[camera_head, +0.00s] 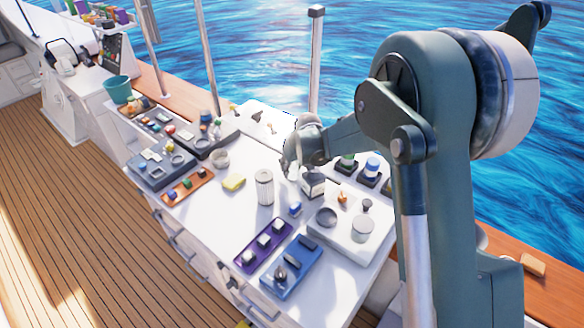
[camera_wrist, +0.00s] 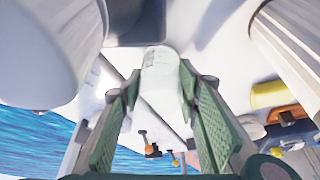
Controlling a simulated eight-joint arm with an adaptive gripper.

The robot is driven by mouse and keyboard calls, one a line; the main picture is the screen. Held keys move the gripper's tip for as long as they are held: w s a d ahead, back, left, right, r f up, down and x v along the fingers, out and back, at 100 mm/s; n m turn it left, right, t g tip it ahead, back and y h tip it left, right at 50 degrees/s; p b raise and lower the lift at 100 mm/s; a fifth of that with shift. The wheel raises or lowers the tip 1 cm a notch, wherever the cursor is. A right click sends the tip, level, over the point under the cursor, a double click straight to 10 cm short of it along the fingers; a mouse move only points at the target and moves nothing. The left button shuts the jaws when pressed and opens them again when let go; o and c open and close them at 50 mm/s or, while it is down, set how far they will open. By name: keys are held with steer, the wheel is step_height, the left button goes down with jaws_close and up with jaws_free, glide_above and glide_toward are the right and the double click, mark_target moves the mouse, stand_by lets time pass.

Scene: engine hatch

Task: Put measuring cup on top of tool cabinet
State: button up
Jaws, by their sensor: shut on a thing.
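My gripper (camera_head: 292,162) is low over the white worktop in the head view. In the wrist view, its green fingers (camera_wrist: 158,92) are shut on a pale, whitish cylinder with faint markings near its far end, which looks like the measuring cup (camera_wrist: 161,72). In the head view, the fingers and nearby objects mostly hide the cup. I cannot tell whether it touches the surface below. The white drawer unit (camera_head: 222,282) with dark handles looks like the tool cabinet; its top is crowded with parts.
A ribbed white filter (camera_head: 265,187) stands close to my gripper, also right in the wrist view (camera_wrist: 292,35). A dark-labelled container (camera_head: 312,185) stands just beside it.

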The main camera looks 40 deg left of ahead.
steer(key=shift+f, duration=0.15)
steer(key=o, duration=0.9)
steer(key=shift+r, duration=0.25)
steer(key=shift+v, duration=5.9)
steer(key=shift+d, duration=0.1)
steer(key=shift+d, duration=0.1)
